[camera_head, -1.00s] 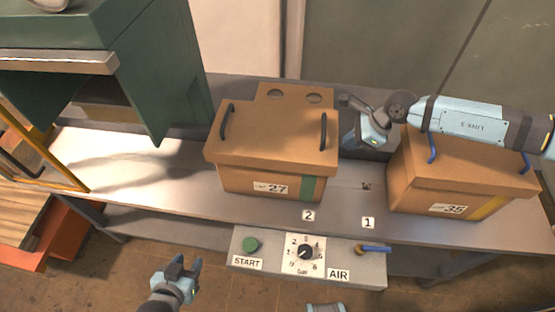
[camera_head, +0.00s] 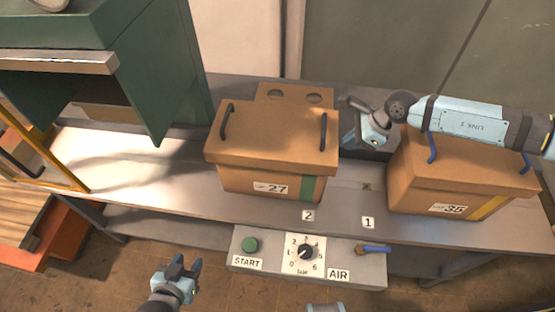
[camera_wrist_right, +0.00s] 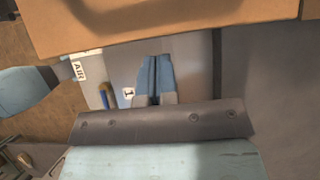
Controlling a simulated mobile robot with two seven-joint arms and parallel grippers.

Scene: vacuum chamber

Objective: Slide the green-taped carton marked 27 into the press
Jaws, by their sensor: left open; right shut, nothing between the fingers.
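The carton marked 27 (camera_head: 258,184) stands upright on the bench behind label 2, with a green tape strip on its front right and dark handles on its lid. The press (camera_head: 150,70) is the green machine at the left, its opening facing the bench; its inside is mostly hidden. My right gripper (camera_head: 348,140) is between carton 27 and carton 35, close to the right side of carton 27; contact cannot be told. Its fingers (camera_wrist_right: 157,80) are shut and empty in the right wrist view. My left gripper (camera_head: 187,268) is open and empty, low in front of the bench.
Carton 35 (camera_head: 425,190), with yellow tape and blue handles, stands at the right under my right arm. A control panel (camera_head: 310,272) with START button, dial and AIR valve (camera_head: 374,248) is at the front. A yellow rail (camera_head: 55,165) edges the left. The bench (camera_head: 150,172) between carton 27 and press is clear.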

